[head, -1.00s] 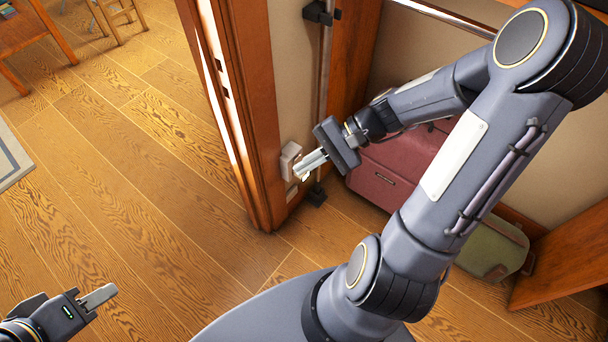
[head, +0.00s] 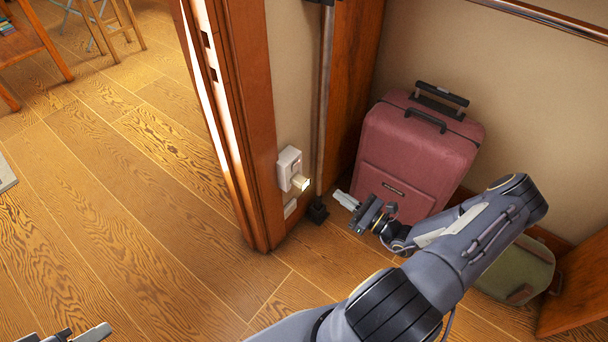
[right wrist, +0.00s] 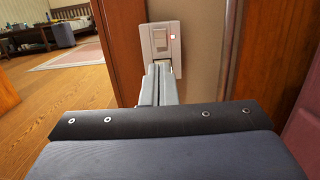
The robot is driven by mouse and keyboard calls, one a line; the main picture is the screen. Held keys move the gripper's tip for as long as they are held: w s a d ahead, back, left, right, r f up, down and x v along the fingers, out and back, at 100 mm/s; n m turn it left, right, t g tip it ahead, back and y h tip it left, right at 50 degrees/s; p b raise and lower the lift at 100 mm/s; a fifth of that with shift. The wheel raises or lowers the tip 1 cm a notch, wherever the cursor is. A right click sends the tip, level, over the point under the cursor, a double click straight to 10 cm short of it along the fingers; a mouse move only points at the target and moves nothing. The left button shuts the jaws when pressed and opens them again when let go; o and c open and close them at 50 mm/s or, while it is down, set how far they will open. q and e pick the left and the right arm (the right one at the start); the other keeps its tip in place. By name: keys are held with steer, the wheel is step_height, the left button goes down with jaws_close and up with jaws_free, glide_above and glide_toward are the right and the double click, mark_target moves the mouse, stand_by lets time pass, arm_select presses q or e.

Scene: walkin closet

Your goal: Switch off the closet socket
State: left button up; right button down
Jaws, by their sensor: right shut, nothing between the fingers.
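The closet socket (head: 287,165) is a white box low on the narrow wall beside the door frame, with a pale plug-like piece (head: 301,183) sticking out below.
A red suitcase (head: 415,150) stands behind my right gripper. A green bag (head: 515,268) lies to the right. The wooden door frame (head: 245,120) is just left of the socket. Open wooden floor lies to the left.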

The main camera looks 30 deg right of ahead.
mark_target(296, 165)
steer(key=b+x, duration=0.3)
steer(key=x, duration=1.1)
steer(key=shift+a+b, duration=0.1)
steer(key=shift+b, duration=0.2)
steer(key=shift+r, duration=0.1)
